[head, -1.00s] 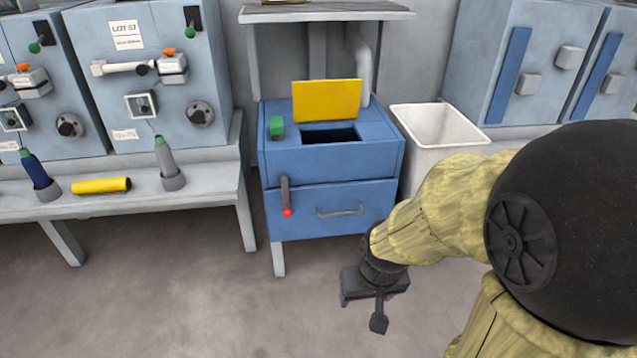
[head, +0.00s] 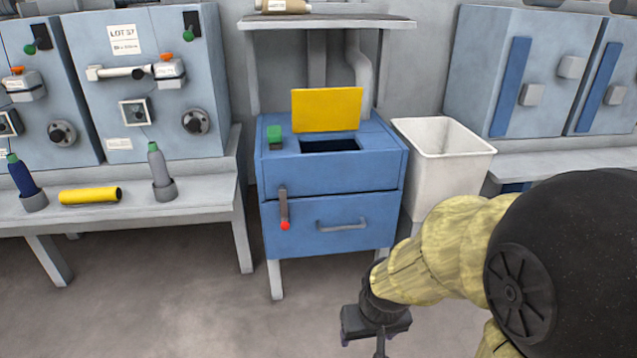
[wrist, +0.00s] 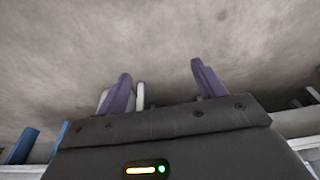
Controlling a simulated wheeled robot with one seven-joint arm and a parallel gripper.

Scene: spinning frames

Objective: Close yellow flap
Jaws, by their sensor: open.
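The yellow flap (head: 326,109) stands upright, open, at the back of a dark rectangular opening (head: 329,145) in the top of a blue cabinet (head: 333,171). My gripper (head: 377,338) is low in front of the cabinet, at the lower edge of the head view, well apart from the flap. In the wrist view my gripper (wrist: 161,90) shows two purple fingers spread wide with nothing between them. The flap cannot be made out in the wrist view.
A red-tipped lever (head: 284,208) and a drawer handle (head: 341,224) are on the front. A white bin (head: 443,160) stands to the right, a bench (head: 120,213) to the left. A shelf (head: 326,23) hangs above the flap.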

